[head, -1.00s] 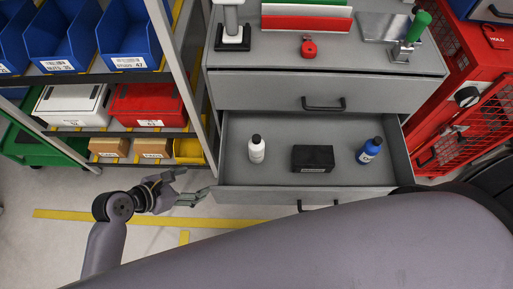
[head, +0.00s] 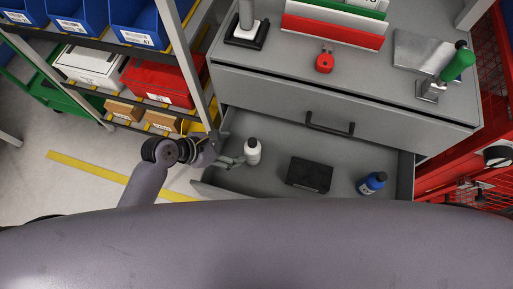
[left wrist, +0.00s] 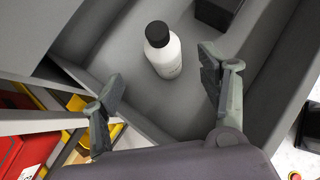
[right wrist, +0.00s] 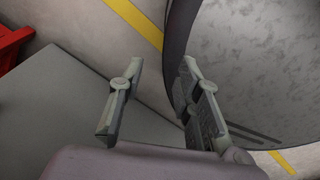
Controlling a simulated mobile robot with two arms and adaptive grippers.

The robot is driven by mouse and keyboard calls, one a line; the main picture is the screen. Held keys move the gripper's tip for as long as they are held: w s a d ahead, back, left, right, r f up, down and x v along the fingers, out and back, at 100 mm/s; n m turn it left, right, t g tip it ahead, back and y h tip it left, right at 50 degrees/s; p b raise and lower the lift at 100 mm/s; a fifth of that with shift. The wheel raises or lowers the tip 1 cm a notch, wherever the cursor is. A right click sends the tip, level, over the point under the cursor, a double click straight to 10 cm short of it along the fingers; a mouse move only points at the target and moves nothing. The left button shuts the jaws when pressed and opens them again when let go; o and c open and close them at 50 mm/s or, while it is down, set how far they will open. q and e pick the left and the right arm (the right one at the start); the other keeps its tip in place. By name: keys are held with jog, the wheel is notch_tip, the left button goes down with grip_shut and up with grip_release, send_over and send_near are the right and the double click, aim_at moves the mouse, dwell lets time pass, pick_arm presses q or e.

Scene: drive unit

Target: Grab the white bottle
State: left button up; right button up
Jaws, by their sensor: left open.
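The white bottle (head: 253,152) with a black cap stands upright at the left end of the open drawer (head: 282,142). It also shows in the left wrist view (left wrist: 164,54), between and beyond the spread fingers. My left gripper (head: 230,152) is open at the drawer's left side, close to the bottle; in the left wrist view (left wrist: 163,92) no finger touches it. My right gripper (right wrist: 155,98) is open and empty in the right wrist view, over a grey surface and the floor.
A black box (head: 310,174) and a blue bottle (head: 372,183) are also in the drawer, to the right. A shelf post (head: 186,62) stands just left of the drawer.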

aim_at(246, 147)
pick_arm(q)
jog(key=x, duration=0.4)
jog(key=shift+f+b, duration=0.1)
jog(key=shift+b, duration=0.2)
jog(key=x, duration=0.3)
jog(key=shift+d, duration=0.1)
jog(key=shift+b+x, duration=0.4)
jog(key=shift+x, duration=0.45)
jog(key=b+x, duration=0.1)
jog(key=x, duration=0.3)
jog(key=shift+d+f, duration=0.25)
jog(key=shift+f, duration=0.05)
pick_arm(e)
jog(key=f, duration=0.3)
jog(key=shift+s+a, duration=0.25)
jog(key=shift+a, duration=0.15)
pick_arm(q)
jog(key=shift+c, duration=0.5)
pick_arm(e)
jog(key=shift+a, duration=0.1)
pick_arm(q)
jog(key=c, duration=1.4)
